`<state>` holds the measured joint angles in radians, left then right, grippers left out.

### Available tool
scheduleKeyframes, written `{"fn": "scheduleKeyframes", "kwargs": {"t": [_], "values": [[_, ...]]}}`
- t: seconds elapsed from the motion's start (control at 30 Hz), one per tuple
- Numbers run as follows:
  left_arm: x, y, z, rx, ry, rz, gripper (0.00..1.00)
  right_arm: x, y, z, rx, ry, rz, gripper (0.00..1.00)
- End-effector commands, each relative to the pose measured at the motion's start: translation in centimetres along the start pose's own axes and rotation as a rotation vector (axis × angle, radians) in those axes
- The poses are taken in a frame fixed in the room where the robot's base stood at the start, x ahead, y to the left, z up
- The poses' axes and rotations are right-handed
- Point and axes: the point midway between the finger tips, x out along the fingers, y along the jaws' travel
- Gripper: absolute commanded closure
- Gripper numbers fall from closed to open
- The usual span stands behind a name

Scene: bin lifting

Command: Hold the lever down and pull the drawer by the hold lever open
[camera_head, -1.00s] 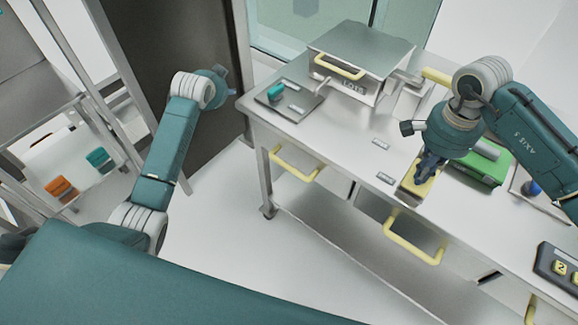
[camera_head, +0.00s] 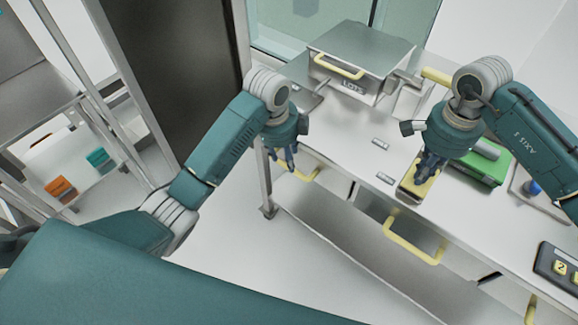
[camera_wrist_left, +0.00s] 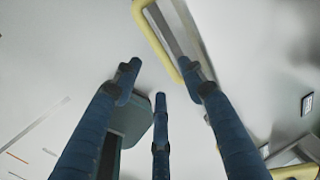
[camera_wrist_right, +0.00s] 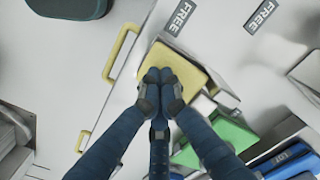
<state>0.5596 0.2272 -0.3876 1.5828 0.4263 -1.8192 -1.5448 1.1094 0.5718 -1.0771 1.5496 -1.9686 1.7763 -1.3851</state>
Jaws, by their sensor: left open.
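The yellow hold lever (camera_head: 408,190) is on the worktop near its front edge; its pad (camera_wrist_right: 178,62) shows in the right wrist view. My right gripper (camera_head: 428,172) is over it, its fingertips together and appearing to rest on the pad. A drawer with a yellow handle (camera_head: 413,243) is below the lever. Another yellow handle (camera_head: 311,174) is further left on the bench front. My left gripper (camera_head: 286,160) is open and empty beside this left handle. In the left wrist view a yellow handle (camera_wrist_left: 157,42) lies beyond the spread fingers, not between them.
A metal box marked LOTS (camera_head: 352,87) stands at the back of the worktop (camera_head: 345,135). A green box (camera_head: 484,168) is right of the lever. A numbered keypad (camera_head: 560,268) is at the lower right. A rack (camera_head: 85,160) stands at the far left. The floor before the bench is clear.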

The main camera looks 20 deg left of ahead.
Motion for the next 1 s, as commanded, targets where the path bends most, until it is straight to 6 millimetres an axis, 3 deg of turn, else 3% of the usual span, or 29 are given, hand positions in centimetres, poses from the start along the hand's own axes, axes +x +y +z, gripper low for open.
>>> {"fn": "scheduleKeyframes", "kwargs": {"t": [0.1,0.3,0.5,0.77,1.0], "values": [[2.6,0.1,-0.1,-0.003,0.002,0.004,0.59,0.1,0.1,0.0,0.000,-0.001,0.003,1.00],[5.8,0.1,0.0,-0.003,0.001,0.002,0.59,0.1,0.1,0.0,0.000,-0.001,0.003,1.00],[7.1,0.0,0.1,-0.002,-0.001,-0.001,0.59,0.1,0.1,0.0,0.000,-0.001,0.003,1.00],[7.2,0.0,0.1,-0.002,-0.001,-0.001,0.59,0.1,0.1,0.0,0.000,-0.001,0.003,1.00],[7.2,0.0,0.1,-0.002,-0.001,-0.001,1.00,0.1,0.1,0.0,0.000,-0.001,0.003,1.00]]}}
